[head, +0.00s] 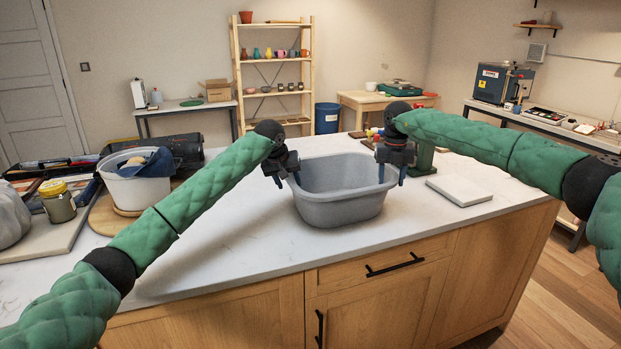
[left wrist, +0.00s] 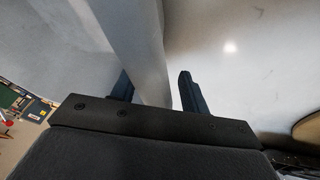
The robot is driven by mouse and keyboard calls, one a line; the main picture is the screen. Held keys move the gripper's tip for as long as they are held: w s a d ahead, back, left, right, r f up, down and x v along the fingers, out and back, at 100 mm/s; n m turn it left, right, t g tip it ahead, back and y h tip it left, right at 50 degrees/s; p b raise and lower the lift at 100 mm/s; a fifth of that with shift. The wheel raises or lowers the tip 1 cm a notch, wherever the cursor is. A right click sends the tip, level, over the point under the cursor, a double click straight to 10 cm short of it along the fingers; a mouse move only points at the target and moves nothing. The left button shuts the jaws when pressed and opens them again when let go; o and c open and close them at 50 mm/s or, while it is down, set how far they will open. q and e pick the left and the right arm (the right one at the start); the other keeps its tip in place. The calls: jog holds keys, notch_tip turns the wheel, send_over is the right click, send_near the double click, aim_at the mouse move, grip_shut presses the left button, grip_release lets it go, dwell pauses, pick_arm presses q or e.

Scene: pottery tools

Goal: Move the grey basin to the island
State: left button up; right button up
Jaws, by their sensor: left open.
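The grey basin (head: 341,192) stands upright on the white top of the wooden island (head: 235,238). My left gripper (head: 287,181) is at the basin's left rim. It is open; in the left wrist view its two fingers (left wrist: 158,92) stand apart on either side of the basin wall (left wrist: 135,45), with a gap showing. My right gripper (head: 392,178) is at the basin's right rim, fingers apart and pointing down. It looks open, with one finger inside the rim and one outside.
A white bucket (head: 135,185) with a blue cloth, a jar (head: 57,201) and other items crowd the island's left end. The countertop in front of the basin is clear.

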jog(key=shift+a+r, duration=0.1)
jog(key=shift+a, duration=0.05)
pick_arm(q)
jog(key=v, duration=1.1)
jog(key=shift+r, duration=0.4)
pick_arm(e)
notch_tip(320, 180, up, 12)
pick_arm(q)
jog(key=shift+s+a+f, duration=0.1)
jog(key=shift+s+a, duration=0.05)
jog(key=shift+a, duration=0.05)
